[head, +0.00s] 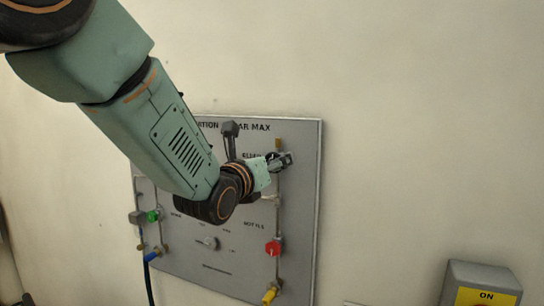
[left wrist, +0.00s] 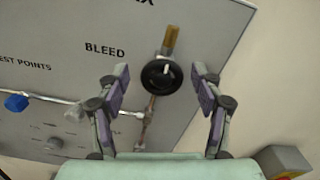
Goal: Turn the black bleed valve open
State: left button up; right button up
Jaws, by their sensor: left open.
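The black bleed valve (left wrist: 155,79) is a round knob with a short white mark near its top, below a brass fitting on the grey panel. The word BLEED is printed to its left. My left gripper (left wrist: 160,73) is open, with one finger on each side of the knob in the left wrist view. I see gaps between the fingers and the knob; the depth between them is hard to tell. In the head view the left gripper (head: 283,161) is at the panel's upper right and largely hides the knob. My right gripper is not in view.
The panel (head: 305,200) also carries a red knob (head: 273,248), a yellow fitting (head: 269,295), a green knob (head: 153,216) and blue fittings (head: 152,256). A grey box with a yellow ON label (head: 484,297) is at the lower right. The wall right of the panel is bare.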

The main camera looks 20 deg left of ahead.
pick_arm(q)
jog(key=shift+w, duration=0.75)
jog(key=shift+w+d+f, duration=0.1)
jog(key=shift+w+d, duration=0.1)
jog(key=shift+d, duration=0.1)
jog(key=shift+s, duration=0.2)
jog(key=shift+c, duration=0.4)
jog(key=shift+s+a, duration=0.15)
jog(key=shift+c, duration=1.4)
jog(key=c, duration=0.8)
